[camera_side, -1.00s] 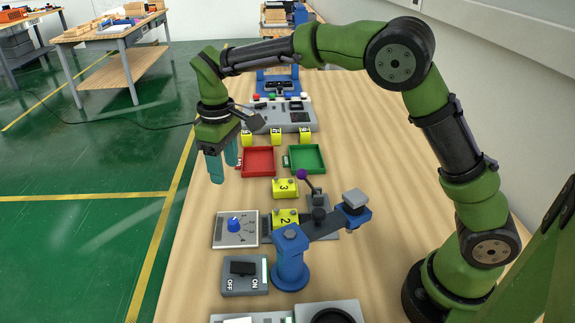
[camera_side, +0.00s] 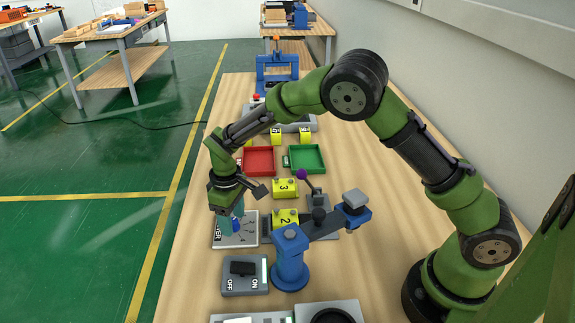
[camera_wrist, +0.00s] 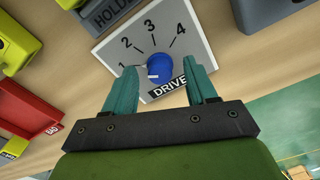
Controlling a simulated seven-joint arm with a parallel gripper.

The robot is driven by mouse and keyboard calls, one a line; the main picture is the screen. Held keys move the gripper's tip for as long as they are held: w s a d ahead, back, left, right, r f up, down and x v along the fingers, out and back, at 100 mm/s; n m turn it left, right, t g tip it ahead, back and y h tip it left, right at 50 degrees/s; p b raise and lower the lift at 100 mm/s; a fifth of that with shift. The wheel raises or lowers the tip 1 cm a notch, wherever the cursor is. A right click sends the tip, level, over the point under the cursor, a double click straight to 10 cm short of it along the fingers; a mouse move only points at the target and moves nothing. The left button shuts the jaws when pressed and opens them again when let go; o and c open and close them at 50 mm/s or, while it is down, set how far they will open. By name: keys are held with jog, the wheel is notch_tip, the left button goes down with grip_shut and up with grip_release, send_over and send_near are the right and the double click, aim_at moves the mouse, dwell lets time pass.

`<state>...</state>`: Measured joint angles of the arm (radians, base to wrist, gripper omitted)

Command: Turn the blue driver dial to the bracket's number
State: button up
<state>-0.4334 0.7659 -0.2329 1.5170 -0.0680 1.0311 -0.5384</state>
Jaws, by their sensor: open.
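The blue driver dial (camera_wrist: 160,66) stands on a light plate (camera_wrist: 193,38) marked 1 to 4 and lettered DRIVER. A small white mark shows on the dial's lower left; which number it points to is not clear. My gripper (camera_wrist: 165,74) is open, its teal fingers on either side of the dial and apparently not closed on it. In the side view my gripper (camera_side: 232,222) is low over the plate (camera_side: 222,242), hiding part of it and the dial. Yellow blocks numbered 3 (camera_side: 285,187) and 2 (camera_side: 284,217) stand right of the plate; which is the bracket is unclear.
A blue post (camera_side: 290,262) with a dark arm stands close right of the plate. An OFF/ON switch box (camera_side: 245,278) is in front of it. A red tray (camera_side: 258,160) and a green tray (camera_side: 307,158) lie behind. A purple-knobbed lever (camera_side: 302,175) rises to the right.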

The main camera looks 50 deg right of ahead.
jog(key=c, duration=1.1)
jog(key=shift+o, duration=0.2)
jog(key=shift+m, duration=0.4)
jog(key=m, duration=0.3)
jog(key=shift+m, duration=2)
jog(key=o, duration=1.1)
jog(key=shift+c, duration=0.2)
